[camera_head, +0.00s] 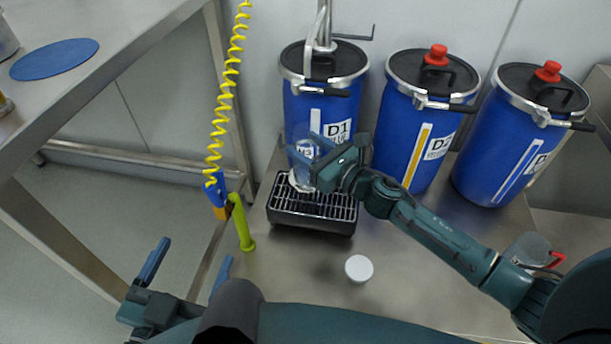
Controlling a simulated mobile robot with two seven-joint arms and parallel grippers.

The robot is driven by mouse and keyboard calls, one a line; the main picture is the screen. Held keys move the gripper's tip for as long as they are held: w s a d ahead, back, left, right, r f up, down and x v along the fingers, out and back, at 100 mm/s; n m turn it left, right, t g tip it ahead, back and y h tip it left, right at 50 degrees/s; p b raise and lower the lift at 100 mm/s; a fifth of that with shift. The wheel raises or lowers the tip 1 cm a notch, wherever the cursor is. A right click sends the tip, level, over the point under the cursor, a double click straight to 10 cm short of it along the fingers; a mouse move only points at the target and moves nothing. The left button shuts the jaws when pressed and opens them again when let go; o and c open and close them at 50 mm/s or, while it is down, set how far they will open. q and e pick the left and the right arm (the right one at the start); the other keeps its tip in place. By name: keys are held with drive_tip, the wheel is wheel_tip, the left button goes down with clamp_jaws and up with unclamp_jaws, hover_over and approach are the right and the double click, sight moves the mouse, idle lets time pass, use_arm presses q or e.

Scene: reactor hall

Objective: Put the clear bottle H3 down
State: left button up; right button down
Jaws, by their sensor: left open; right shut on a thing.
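The clear bottle H3 (304,153) is see-through and bears a small H3 label. It stands upright at the black slatted tray (311,222), in front of the blue drum D1. I cannot tell whether its base touches the slats. My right gripper (317,154) is shut on the bottle, reaching in from the right. My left gripper (190,268) is open and empty at the lower left, well away from the bottle and over the gap beside the bench.
Blue drums D1 (357,103), D2 (396,140) and D3 (490,160) line the back. A white lid (359,268) lies on the bench (300,274). A yellow coiled cord (227,85) hangs by a green post (241,225). A clear jug (527,250) stands right.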

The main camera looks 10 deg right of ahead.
drive_tip(key=shift+f, duration=0.9)
wheel_tip(320, 180, down, 3)
drive_tip(key=shift+f+b, duration=0.15)
drive_tip(key=shift+b, duration=1)
drive_tip(key=shift+f, duration=0.2)
use_arm(q)
drive_tip(key=shift+s+d+r+m+t+h, duration=0.1)
drive_tip(key=shift+s+d+m+t+h, duration=0.1)
drive_tip(key=shift+d+m+t+h, duration=0.5)
use_arm(e)
drive_tip(key=shift+r, duration=0.15)
use_arm(q)
drive_tip(key=shift+a, duration=0.15)
use_arm(e)
drive_tip(key=shift+f, duration=0.25)
drive_tip(key=c, duration=0.6)
unclamp_jaws()
use_arm(q)
drive_tip(key=shift+n, duration=0.3)
